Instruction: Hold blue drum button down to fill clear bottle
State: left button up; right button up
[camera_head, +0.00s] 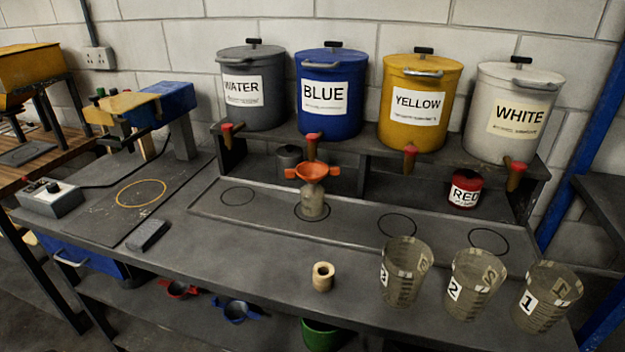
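The blue drum (329,107) stands on the raised shelf, between the grey WATER drum and the yellow drum. Its spout with a red button (313,140) points down at the front. The clear bottle (313,201) stands upright on the tray below that spout, at a black ring. An orange funnel (312,172) sits in the bottle's mouth. What is inside the bottle is hard to tell. Neither of my grippers shows in the head view.
The grey WATER drum (249,88), yellow drum (418,102) and white drum (510,112) share the shelf (370,158). Numbered clear beakers (404,272) stand at the front right. A tan ring-shaped piece (323,277) sits at the front middle. A small RED can (465,189) stands under the shelf.

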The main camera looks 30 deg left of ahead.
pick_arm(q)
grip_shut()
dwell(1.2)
